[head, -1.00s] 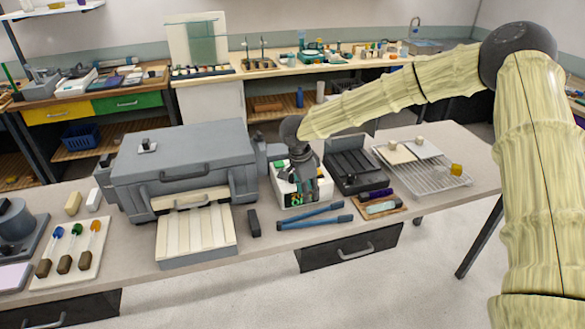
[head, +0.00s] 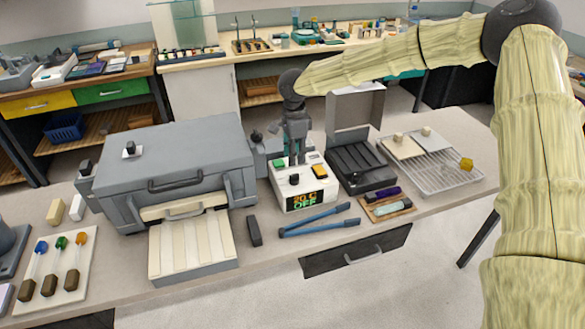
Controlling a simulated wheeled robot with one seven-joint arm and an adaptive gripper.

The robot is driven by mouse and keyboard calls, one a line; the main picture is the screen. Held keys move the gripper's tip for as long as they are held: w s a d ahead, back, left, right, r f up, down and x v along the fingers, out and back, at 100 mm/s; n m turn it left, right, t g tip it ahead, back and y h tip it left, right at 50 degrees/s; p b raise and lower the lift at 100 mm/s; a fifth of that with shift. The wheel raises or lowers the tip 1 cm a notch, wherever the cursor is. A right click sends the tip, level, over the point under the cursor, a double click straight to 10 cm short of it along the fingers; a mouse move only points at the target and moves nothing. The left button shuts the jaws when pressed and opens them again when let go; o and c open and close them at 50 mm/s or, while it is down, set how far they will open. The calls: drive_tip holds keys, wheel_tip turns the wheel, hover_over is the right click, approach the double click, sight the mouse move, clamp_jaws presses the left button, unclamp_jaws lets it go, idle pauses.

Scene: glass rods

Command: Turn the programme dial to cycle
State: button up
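The white control box (head: 312,186) stands on the bench right of the grey kiln-like case. Its front display (head: 304,202) reads "20 C" above "OFF". A black dial knob (head: 294,180) sits on its sloped top, with a green button (head: 279,164) to the left and an orange switch (head: 319,170) to the right. My gripper (head: 297,161) points down over the back of the box, behind the dial and apart from it. Its fingers are small and dark here, so I cannot tell how far they are open. I see nothing held.
The grey case (head: 175,165) with handles stands close on the left. A black open-lidded box (head: 357,165) stands close on the right, with a wire rack (head: 440,172) beyond. Blue-handled tongs (head: 318,222) and a dark block (head: 254,231) lie in front.

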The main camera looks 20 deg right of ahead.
sight(294, 175)
wheel_tip(294, 175, down, 8)
drive_tip(key=shift+w+r+p, duration=0.1)
drive_tip(key=shift+r+p, duration=0.05)
drive_tip(key=shift+p, duration=1)
drive_tip(key=shift+c, duration=0.2)
clamp_jaws()
